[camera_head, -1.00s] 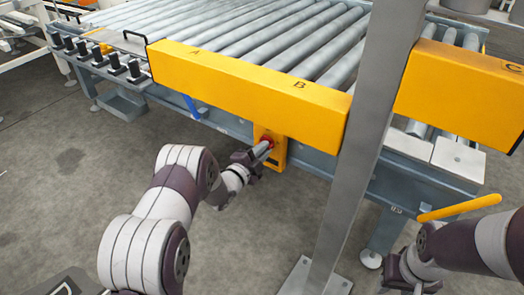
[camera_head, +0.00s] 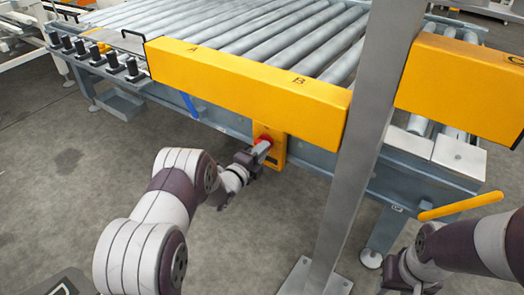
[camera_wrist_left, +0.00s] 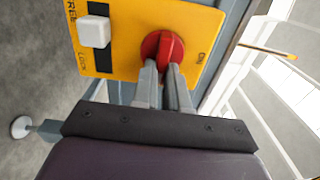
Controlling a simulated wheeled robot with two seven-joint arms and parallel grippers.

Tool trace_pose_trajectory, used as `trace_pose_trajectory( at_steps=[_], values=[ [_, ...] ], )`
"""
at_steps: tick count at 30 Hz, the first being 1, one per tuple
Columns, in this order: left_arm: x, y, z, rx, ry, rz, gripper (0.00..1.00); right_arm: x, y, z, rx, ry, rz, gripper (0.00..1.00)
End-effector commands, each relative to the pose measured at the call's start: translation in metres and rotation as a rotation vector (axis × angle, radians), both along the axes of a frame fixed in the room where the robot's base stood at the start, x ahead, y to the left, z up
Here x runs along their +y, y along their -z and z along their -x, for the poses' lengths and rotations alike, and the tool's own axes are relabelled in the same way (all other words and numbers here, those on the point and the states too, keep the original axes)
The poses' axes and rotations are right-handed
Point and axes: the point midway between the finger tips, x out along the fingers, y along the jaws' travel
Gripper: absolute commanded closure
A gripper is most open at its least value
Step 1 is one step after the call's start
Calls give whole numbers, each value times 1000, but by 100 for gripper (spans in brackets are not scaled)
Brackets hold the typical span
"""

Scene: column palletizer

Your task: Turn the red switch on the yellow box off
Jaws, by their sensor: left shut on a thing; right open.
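The yellow box (camera_head: 278,155) hangs under the yellow beam on the conveyor's side. It carries the red switch (camera_head: 265,139), a round knob with a raised handle. In the left wrist view the red switch (camera_wrist_left: 162,45) sits on the yellow box's face (camera_wrist_left: 205,20), with "ON" printed to its right. My left gripper (camera_head: 259,151) reaches the switch; its two fingers (camera_wrist_left: 166,72) are shut on the handle, one on each side. My right gripper (camera_head: 403,275) is low at the right, far from the box; its fingers are mostly hidden.
A white rocker (camera_wrist_left: 94,31) sits beside the switch on the box. A grey upright post (camera_head: 355,150) stands between my two arms. The roller conveyor (camera_head: 240,35) lies behind the yellow beam (camera_head: 230,85). A yellow bar (camera_head: 460,206) is near my right arm. Open floor (camera_head: 60,190) lies left.

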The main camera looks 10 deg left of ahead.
Motion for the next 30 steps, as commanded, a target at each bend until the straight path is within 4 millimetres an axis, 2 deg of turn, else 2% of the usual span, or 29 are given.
trace_pose_trajectory(
  at_steps=[7, 8, 9, 10, 20, 23, 30],
  values=[
    [0, 3, 1, 6, 0, -2, 100, 0, 0, 0, 0, 0, 0, 57],
    [0, 3, 1, 6, 0, -2, 80, 0, 0, 0, 0, 0, 0, 57],
    [0, 3, 1, 6, 0, -1, 67, 0, 0, 0, 0, 0, 0, 57],
    [0, 3, 1, 6, 0, -1, 61, 0, 0, 0, 0, 0, 0, 57],
    [2, -1, 5, 3, -1, 0, 61, 0, -4, 0, 0, 0, 0, 57],
    [9, -5, 20, 5, -3, -1, 61, 0, -16, 0, 0, 0, 0, 57],
    [31, -4, 82, 8, -4, 1, 61, 0, -47, 0, 0, 0, 0, 57]
  ],
)
